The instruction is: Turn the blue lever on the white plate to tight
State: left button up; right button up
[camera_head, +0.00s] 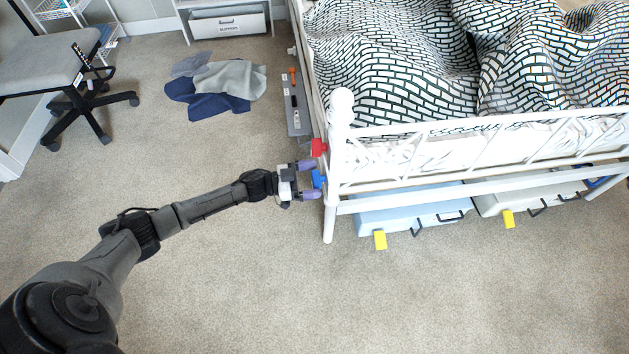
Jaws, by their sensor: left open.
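The blue lever (319,180) is a small blue piece at the bed's near left corner post, in the head view. My left gripper (309,180) reaches in from the left and is open, with one purple finger above the lever and one below it in the picture. The lever shows at the fingertips; I cannot tell whether they touch it. The white plate behind the lever cannot be told apart from the white bed frame. The lever's turn marking is too small to read. My right gripper is out of view.
A red piece (319,147) sits just above the lever by the white bed post (340,108). A grey strip (294,122) with small items lies along the bed's left side. Blue and grey cloths (215,85), an office chair (55,65) and underbed boxes (385,215) stand around. Carpet at the front is clear.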

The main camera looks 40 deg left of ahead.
pick_arm(q)
jog(key=shift+w+d, duration=0.4)
jog(key=shift+w, duration=0.05)
jog(key=shift+c, duration=1.4)
jog(key=c, duration=0.7)
jog(key=shift+o, duration=0.2)
